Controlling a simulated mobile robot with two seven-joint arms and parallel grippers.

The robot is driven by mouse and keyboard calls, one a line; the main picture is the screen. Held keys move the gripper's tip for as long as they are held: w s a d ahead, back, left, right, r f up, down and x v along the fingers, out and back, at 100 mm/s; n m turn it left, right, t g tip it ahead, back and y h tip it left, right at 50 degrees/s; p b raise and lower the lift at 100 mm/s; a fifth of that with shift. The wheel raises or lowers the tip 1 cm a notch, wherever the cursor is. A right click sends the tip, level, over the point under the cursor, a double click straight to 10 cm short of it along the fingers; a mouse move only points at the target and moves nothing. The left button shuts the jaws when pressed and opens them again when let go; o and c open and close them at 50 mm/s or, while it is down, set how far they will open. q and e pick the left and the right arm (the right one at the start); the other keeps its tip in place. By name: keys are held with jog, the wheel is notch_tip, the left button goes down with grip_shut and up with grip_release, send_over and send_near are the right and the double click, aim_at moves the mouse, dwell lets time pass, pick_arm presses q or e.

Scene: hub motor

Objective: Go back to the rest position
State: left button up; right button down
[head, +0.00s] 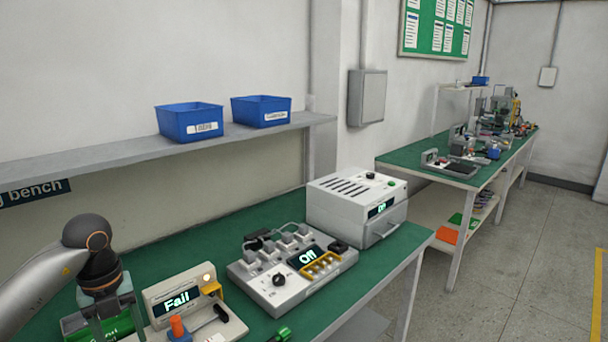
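My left arm comes in from the left edge. Its gripper (110,312) points down over the near left part of the green bench, and the bottom of the picture cuts off its fingertips. I cannot tell whether it is open or shut, or whether it holds anything. A green container (74,326) shows partly behind it. My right gripper is not in view.
A tester reading "Fail" (178,300) stands close to the right of my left gripper. Further right are a control box reading "Off" (300,268) and a white oven-like unit (357,205). A shelf (130,150) with blue bins (190,121) hangs above the bench.

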pick_arm(q)
jog(key=s+d+f+m+h, duration=0.1)
jog(key=d+f+m+h, duration=0.3)
jog(key=d, duration=0.7)
jog(key=s+d+f+h, duration=0.1)
jog(key=d+f+h, duration=0.1)
jog(key=d+h, duration=0.6)
jog(key=d+r+n+t+h, duration=0.2)
jog(key=d+n+t+h, duration=0.15)
jog(key=d, duration=0.25)
jog(key=d+r+n+t+h, duration=0.3)
jog(key=d+n+t, duration=0.1)
jog(key=d, duration=0.1)
jog(key=s+a+f+n+t+y, duration=0.1)
jog(key=a+f+n+t+y, duration=0.3)
jog(key=f+n+y, duration=0.4)
jog(key=s+a+f+n+t+y, duration=0.2)
jog(key=a+f+n+t+y, duration=0.25)
jog(key=f+n, duration=0.4)
jog(key=s+a+f+n+g+y+p, duration=0.1)
jog(key=s+f+n+g, duration=0.4)
jog(key=s+f, duration=0.5)
jog(key=s+a+g+y, duration=0.1)
jog(key=s+y, duration=0.1)
jog(key=shift+n+g+y, duration=0.4)
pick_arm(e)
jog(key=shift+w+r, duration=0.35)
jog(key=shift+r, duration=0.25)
pick_arm(q)
jog(key=shift+s+f, duration=0.1)
